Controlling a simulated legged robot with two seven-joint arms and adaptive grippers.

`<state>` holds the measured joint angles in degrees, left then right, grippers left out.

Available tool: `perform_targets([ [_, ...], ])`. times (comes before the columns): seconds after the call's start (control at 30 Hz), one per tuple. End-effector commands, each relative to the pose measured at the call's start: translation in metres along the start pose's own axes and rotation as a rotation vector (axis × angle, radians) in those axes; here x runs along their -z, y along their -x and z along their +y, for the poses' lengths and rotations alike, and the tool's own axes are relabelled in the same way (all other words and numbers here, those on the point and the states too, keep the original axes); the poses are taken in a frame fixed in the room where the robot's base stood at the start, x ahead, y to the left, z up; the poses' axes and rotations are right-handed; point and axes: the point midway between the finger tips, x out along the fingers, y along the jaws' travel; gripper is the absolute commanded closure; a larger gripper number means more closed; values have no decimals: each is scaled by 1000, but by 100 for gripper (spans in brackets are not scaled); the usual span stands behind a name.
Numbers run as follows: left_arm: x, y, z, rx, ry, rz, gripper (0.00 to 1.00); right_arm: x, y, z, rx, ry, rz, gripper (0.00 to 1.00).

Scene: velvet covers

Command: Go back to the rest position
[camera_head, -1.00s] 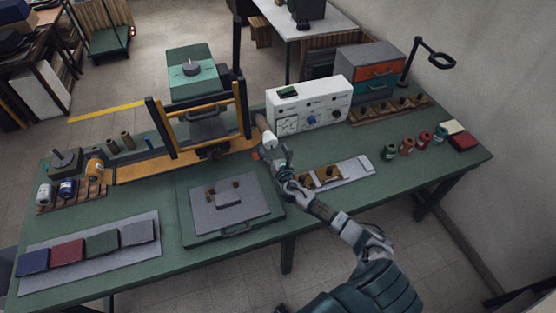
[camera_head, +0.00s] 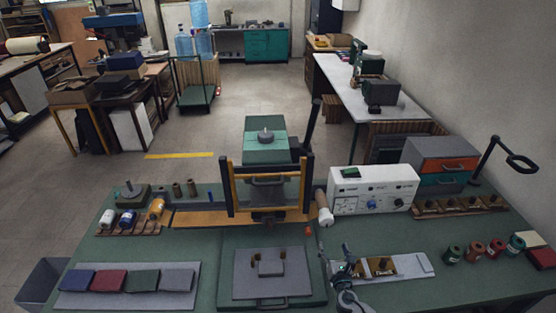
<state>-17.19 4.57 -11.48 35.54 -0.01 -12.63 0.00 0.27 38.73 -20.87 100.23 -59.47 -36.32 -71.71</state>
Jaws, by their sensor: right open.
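My right gripper (camera_head: 341,266) is at the front of the green workbench (camera_head: 210,262), by the left end of a pale plate with brass parts (camera_head: 381,266). It is open, and nothing shows between its fingers. Only the gripper and a bit of my wrist show at the bottom edge. My left gripper is not in view. A grey plate with a handle (camera_head: 272,272) lies on a green base to the left of my right gripper. A press with a yellow and black frame (camera_head: 267,190) stands behind that plate.
A white control box (camera_head: 372,190) and a drawer unit (camera_head: 441,166) stand at the back right. Several spools (camera_head: 475,252) stand at the right. Folded cloths (camera_head: 110,280) lie on a grey mat at the left. Bare bench top lies between the mat and the grey plate.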

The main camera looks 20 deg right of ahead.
Motion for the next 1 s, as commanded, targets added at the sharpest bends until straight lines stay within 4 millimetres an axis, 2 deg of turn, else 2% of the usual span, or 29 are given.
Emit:
perform_targets([
  [0.07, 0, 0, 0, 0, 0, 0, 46, 2, 2, 1, 7, -25, 5, 14],
  [0.17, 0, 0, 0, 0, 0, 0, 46, 15, 22, 3, 75, -236, 40, 14],
  [0.27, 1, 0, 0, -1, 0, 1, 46, 44, 69, 5, 257, -689, 117, 14],
  [0.3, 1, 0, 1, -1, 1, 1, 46, 59, 94, 6, 361, -892, 152, 14],
  [0.4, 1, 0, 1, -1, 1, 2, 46, 88, 153, 11, 622, -1311, 214, 14],
  [0.5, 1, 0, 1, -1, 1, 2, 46, 106, 198, 18, 832, -1573, 246, 14],
  [0.7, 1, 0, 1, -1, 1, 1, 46, 122, 268, 37, 1176, -1896, 272, 14],
  [1.0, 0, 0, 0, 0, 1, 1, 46, 121, 352, 69, 1631, -2167, 262, 14],
])
